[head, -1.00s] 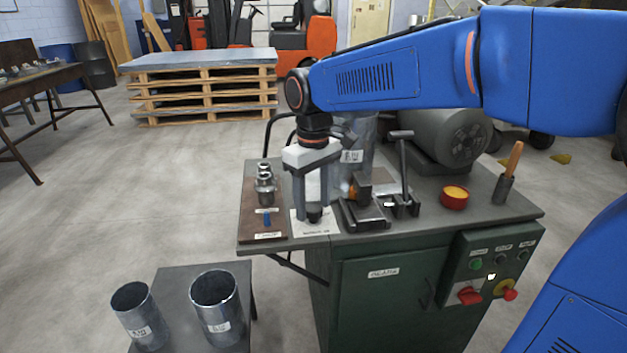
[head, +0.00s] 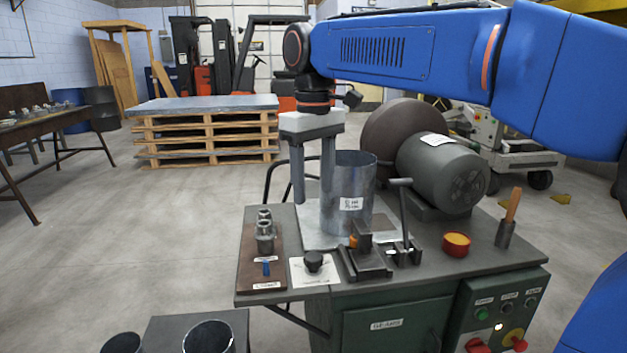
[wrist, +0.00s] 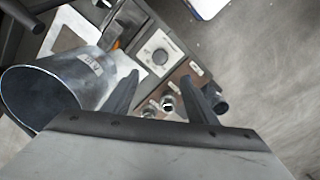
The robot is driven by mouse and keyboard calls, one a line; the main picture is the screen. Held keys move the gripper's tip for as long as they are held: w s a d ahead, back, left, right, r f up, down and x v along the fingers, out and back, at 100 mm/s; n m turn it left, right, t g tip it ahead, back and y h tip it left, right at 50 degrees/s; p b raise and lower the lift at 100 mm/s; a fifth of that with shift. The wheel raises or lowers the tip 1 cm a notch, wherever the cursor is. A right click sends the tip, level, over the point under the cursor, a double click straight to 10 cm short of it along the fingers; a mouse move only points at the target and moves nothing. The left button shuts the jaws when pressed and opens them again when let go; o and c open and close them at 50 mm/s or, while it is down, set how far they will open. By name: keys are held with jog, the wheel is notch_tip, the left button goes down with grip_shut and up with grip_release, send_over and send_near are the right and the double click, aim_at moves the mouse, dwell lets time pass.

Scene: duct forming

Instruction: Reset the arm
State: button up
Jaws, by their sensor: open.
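My blue arm reaches in from the right, and my gripper (head: 312,202) hangs fingers-down above the bench, over the area between the dark board and the metal duct. It is open and empty. The duct (head: 353,190), a grey cylinder with a paper label, stands upright on a metal plate just right of my gripper. In the wrist view, the two fingers (wrist: 163,105) are spread apart. The duct (wrist: 62,88) shows there at the left, outside the fingers. The black knob on a white card (head: 313,262) lies on the bench below my gripper.
A dark board (head: 262,272) with metal fittings is at the bench's left. A clamp (head: 365,262), upright lever, red cup (head: 456,244), tool holder (head: 505,234) and motor (head: 443,175) crowd the right. Two open cylinders (head: 209,338) stand at lower left. Pallets (head: 206,135) stand behind.

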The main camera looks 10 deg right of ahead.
jog(key=shift+r, duration=0.35)
jog(key=s+d+f+m+t, duration=0.2)
jog(key=s+d+f+m, duration=0.1)
jog(key=s+d+f, duration=0.6)
jog(key=s+d+f+m+t, duration=0.2)
jog(key=s+d+f+m, duration=0.2)
jog(key=s+d+f, duration=0.6)
notch_tip(320, 180, down, 5)
jog(key=shift+s+r+t, duration=0.15)
jog(key=shift+s+t, duration=0.25)
jog(key=shift+s, duration=0.6)
